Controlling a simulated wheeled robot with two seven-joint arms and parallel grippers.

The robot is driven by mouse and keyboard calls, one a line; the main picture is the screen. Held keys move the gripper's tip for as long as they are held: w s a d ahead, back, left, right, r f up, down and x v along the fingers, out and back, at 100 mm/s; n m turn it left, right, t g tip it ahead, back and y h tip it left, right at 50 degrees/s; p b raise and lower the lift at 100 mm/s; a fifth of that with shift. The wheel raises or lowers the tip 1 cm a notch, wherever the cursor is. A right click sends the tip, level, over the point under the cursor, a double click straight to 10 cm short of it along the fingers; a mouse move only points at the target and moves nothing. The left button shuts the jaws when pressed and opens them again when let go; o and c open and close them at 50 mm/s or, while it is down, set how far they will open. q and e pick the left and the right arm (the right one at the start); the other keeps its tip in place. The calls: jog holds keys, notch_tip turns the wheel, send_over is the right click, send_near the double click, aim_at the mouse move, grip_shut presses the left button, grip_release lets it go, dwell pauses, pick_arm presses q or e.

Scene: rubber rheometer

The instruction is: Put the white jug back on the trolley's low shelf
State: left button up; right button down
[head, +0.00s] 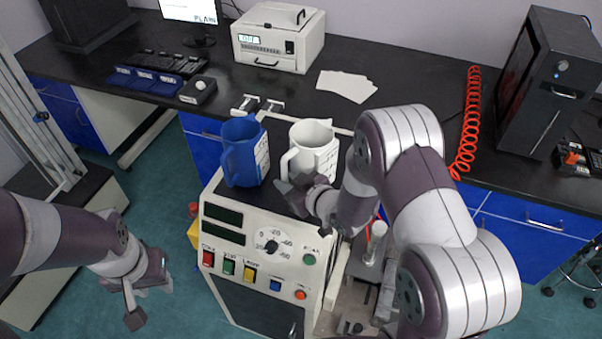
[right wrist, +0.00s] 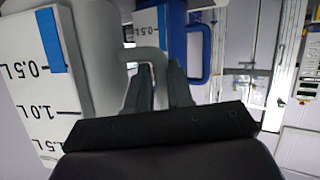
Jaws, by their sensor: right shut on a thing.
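The white jug (head: 318,145) is upright above or on the dark top of the cream control cabinet, right of the blue jug (head: 243,152). My right gripper (head: 300,188) is shut on its handle; in the right wrist view the handle (right wrist: 150,56) lies between the fingers (right wrist: 158,88), and the jug's scale (right wrist: 40,90) faces left. The head view does not show clearly whether the jug's base touches the surface. My left gripper (head: 148,296) hangs empty over the floor at lower left, fingers apart. I cannot make out the trolley's low shelf.
The cabinet (head: 262,225) has displays, a dial and coloured buttons. Behind it the black bench (head: 300,95) holds a white instrument (head: 278,38), papers (head: 346,86) and a black computer tower (head: 548,85). A red coiled hose (head: 468,125) hangs at right. Green floor (head: 165,215) is open at left.

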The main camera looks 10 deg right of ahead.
notch_tip(320, 180, down, 2)
jog(key=shift+s+f, duration=0.15)
jog(key=shift+f, duration=0.35)
jog(key=shift+w+f, duration=0.15)
jog(key=shift+w, duration=0.1)
jog(key=shift+s, duration=0.15)
jog(key=c, duration=1.4)
grip_release()
jog(key=shift+s+f, duration=0.15)
jog(key=shift+f, duration=0.1)
jog(key=o, duration=0.4)
jog(key=shift+r, duration=0.1)
